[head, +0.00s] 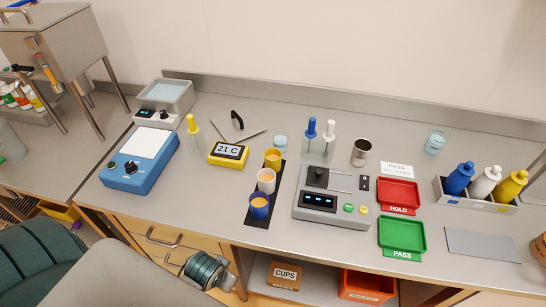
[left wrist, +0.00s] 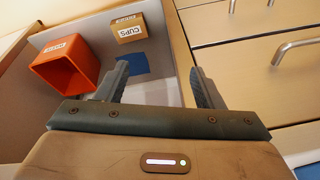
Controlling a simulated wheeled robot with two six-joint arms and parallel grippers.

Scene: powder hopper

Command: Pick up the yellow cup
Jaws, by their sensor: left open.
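The yellow cup (head: 272,156) stands upright at the far end of a black strip (head: 257,222) on the bench, with orange-toned contents showing. A white cup (head: 265,181) and a blue cup (head: 260,206) stand in line nearer to me on the same strip. My left gripper (left wrist: 160,68) is open and empty in the left wrist view, its two fingers apart. In the head view it is low in front of the bench, below the worktop and well away from the yellow cup. My right gripper is not in view.
A blue device (head: 140,173) and a yellow 21 C display (head: 228,153) stand left of the cups. A grey device (head: 330,205) stands close on their right. Drawers and a shelf with a CUPS box (head: 284,275) and an orange bin (head: 367,286) are below the worktop.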

